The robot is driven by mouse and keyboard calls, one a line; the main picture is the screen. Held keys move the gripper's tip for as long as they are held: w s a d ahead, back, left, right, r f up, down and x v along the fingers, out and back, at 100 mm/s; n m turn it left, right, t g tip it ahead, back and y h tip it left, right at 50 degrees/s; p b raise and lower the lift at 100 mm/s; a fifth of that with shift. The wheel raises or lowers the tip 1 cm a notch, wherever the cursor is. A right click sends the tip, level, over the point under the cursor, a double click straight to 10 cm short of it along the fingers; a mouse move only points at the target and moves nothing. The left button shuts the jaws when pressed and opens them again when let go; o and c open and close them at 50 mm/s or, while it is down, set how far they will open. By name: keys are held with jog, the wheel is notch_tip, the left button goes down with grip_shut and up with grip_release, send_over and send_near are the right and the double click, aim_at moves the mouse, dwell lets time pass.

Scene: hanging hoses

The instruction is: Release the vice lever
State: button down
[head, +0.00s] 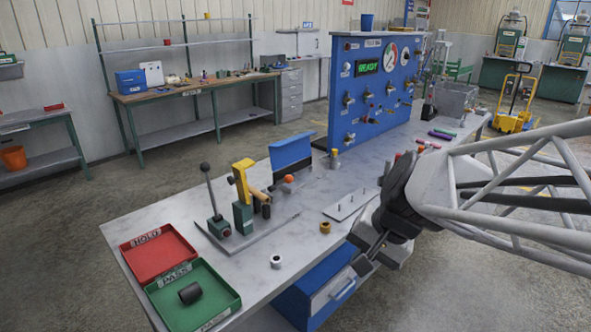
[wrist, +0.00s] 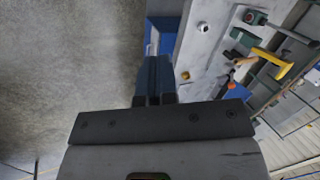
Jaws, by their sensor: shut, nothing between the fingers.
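An upright lever with a black ball knob (head: 206,179) rises from a small green base (head: 219,228) on a grey plate (head: 262,233) on the workbench. Just right of it stands a yellow and green vice-like fixture (head: 242,190) with a wooden-coloured handle. I cannot tell for sure which lever is the vice's. In the wrist view the yellow part (wrist: 277,68) and the green base (wrist: 255,17) show at the upper right. My gripper (head: 366,263) is at the bench's front edge, well right of the lever and touching nothing. Its fingers (wrist: 153,75) are together and empty.
A white ring (head: 276,261) and a brass part (head: 325,240) stand near the front edge. A blue panel (head: 375,90) rises behind. Blue drawers (head: 315,290) hang below.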

jog(key=w+a+f+m+t+y, duration=0.15)
jog(key=w+m, duration=0.25)
jog(key=w, duration=0.4)
jog(key=w+a+f+m+t+y, duration=0.1)
jog(key=w+a+m+y, duration=0.2)
jog(key=w, duration=0.4)
jog(key=w+a+f+m+t+y, duration=0.15)
jog(key=w+m, duration=0.25)
jog(key=w, duration=0.4)
jog(key=w+f+m+t, duration=0.1)
jog(key=w+f+m, duration=0.2)
jog(key=w, duration=0.3)
jog(key=w+d+f+m+t+h, duration=0.1)
jog(key=w+f+m+t, duration=0.1)
jog(key=w+f+m, duration=0.2)
jog(key=w+d+f+m+t, duration=0.1)
jog(key=w+f+m+t, duration=0.1)
jog(key=w+m, duration=0.4)
jog(key=w+f, duration=0.1)
jog(key=w, duration=0.2)
jog(key=shift+w+d+f, duration=0.2)
jog(key=shift+w+f, duration=0.15)
jog(key=w+r+x, duration=0.1)
jog(key=r+x, duration=0.1)
jog(key=x, duration=1.1)
jog(key=shift+r, duration=0.2)
jog(key=shift+r+h, duration=0.2)
jog(key=shift+h, duration=0.1)
